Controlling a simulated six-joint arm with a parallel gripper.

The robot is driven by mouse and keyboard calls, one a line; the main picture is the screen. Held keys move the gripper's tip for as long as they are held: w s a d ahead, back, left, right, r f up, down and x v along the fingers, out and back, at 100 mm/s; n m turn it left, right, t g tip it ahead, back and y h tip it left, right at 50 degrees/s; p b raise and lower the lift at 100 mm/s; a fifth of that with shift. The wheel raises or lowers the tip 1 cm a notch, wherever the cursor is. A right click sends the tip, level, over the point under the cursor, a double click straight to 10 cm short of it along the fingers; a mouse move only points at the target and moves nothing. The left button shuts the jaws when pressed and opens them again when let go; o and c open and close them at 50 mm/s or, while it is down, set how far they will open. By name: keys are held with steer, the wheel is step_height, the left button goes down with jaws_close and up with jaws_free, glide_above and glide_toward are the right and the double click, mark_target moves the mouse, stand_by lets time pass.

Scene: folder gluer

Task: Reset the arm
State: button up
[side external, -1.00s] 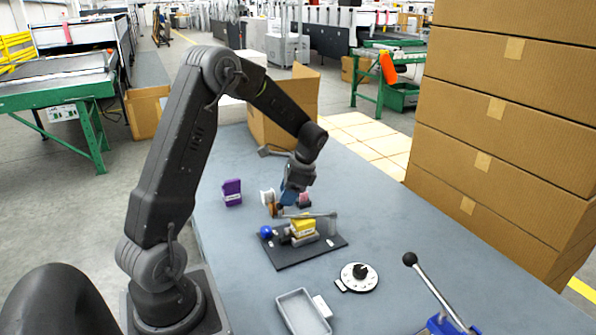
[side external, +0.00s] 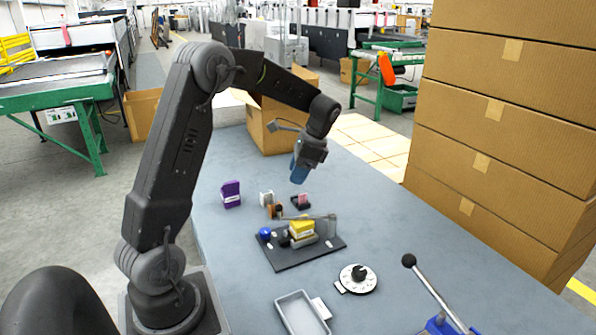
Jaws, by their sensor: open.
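My gripper (side external: 299,173) hangs above the far part of the grey table (side external: 374,221), with its blue fingers pointing down. It is open and nothing shows between its fingers. Below it on the table stand a small white item and a brown item (side external: 270,207), and a dark item with a pink top (side external: 301,201). My gripper is apart from all of them.
A black plate (side external: 275,258) carries a yellow block (side external: 302,229), a blue ball and a metal bar. A purple item (side external: 231,193), a round dial (side external: 358,279), a grey tray (side external: 301,314) and a blue-based lever (side external: 436,294) stand around. Stacked cartons (side external: 490,130) rise at right.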

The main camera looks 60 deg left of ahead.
steer(key=s+d+r+n+t, duration=0.1)
steer(key=s+d+r+t, duration=0.25)
steer(key=d, duration=0.35)
steer(key=s+d+r+n+t, duration=0.1)
steer(key=s+d+r+t, duration=0.15)
steer(key=d+r, duration=0.35)
steer(key=s+d+n+t+h, duration=0.1)
steer(key=s+d+n+t, duration=0.1)
steer(key=s+d, duration=0.8)
steer(key=shift+d+f+n+t+h, duration=0.3)
steer(key=shift+n+t+h, duration=0.1)
steer(key=shift+t, duration=0.4)
